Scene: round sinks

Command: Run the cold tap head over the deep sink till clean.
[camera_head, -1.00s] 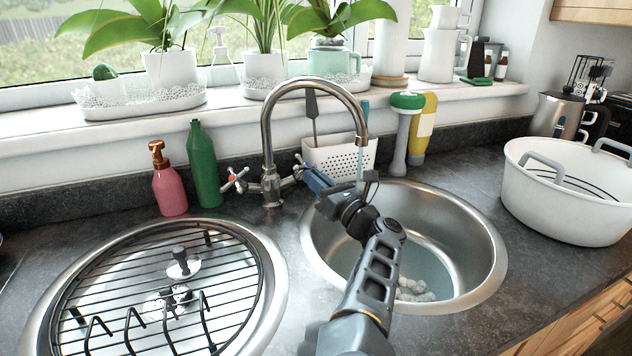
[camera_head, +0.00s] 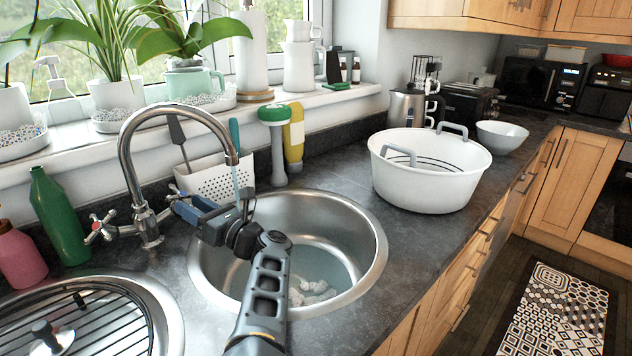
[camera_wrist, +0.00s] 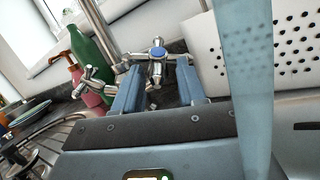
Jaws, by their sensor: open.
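The curved metal tap (camera_head: 128,150) stands behind the sinks, its spout over the deep sink (camera_head: 375,262). A thin stream of water (camera_head: 236,182) falls from the spout, and it crosses the right of the wrist view (camera_wrist: 245,90). The blue-marked cold tap head (camera_wrist: 158,53) is a metal cross. My gripper (camera_head: 181,202) is open at it. In the wrist view my fingers (camera_wrist: 159,66) stand on either side just in front of its blue cap; I cannot tell whether they touch it. The other tap head (camera_head: 100,227) has a red mark. Pale lumps (camera_head: 312,290) lie in the deep sink.
A white perforated caddy (camera_head: 215,182) stands close behind my gripper. A green bottle (camera_head: 60,218) and a pink bottle (camera_head: 20,255) stand left. A white tub (camera_head: 430,190) is on the right. A racked sink (camera_head: 120,315) lies at front left.

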